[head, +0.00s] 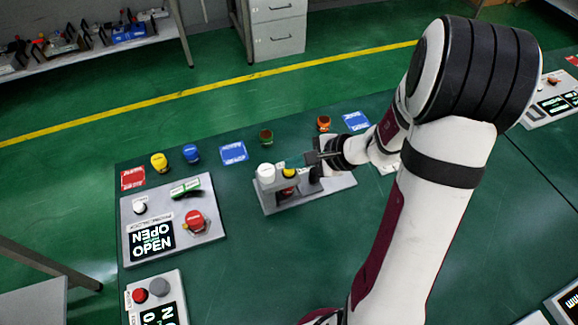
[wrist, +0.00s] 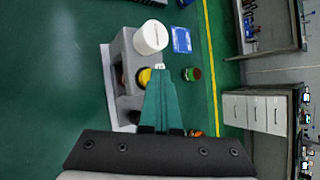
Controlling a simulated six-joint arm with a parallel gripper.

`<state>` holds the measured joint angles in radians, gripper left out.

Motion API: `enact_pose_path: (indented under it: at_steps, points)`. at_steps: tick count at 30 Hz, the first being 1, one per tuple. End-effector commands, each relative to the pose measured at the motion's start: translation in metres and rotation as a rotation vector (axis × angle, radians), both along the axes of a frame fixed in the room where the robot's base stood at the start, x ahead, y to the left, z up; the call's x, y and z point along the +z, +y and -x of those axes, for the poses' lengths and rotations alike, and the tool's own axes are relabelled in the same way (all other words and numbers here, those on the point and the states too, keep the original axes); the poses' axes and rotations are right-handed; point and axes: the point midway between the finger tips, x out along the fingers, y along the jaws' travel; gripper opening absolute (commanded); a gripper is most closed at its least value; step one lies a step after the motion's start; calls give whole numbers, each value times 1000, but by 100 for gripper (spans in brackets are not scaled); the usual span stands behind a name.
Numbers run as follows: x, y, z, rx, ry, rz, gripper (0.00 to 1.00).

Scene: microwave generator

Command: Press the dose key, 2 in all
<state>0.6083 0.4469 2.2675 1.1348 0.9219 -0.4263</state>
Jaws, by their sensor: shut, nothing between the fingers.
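A grey device (head: 268,202) stands on the green table in the middle of the head view. It carries a white round cap (head: 266,171) and a yellow button-like part (head: 289,172), which may be the dose key; no label on it is readable. The wrist view shows the grey housing (wrist: 124,50), the white cap (wrist: 150,37) and the yellow part (wrist: 144,78). My gripper (head: 309,158) is shut and empty, just right of and above the yellow part.
A grey panel (head: 205,235) with an OPEN display and a red button stands at the left. Blue cards, such as one (head: 233,153), and small coloured knobs, such as a green one (head: 266,136), lie along the far table edge. Bare table lies in front of the device.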

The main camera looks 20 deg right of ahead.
Motion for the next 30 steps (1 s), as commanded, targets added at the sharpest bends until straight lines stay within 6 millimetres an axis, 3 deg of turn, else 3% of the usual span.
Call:
enact_pose_path:
  at_steps: [8,17,30]
  points:
    - [15,0,0,0,-1,1,0]
    - [17,0,0,0,0,1,0]
    - [59,0,0,0,-4,1,0]
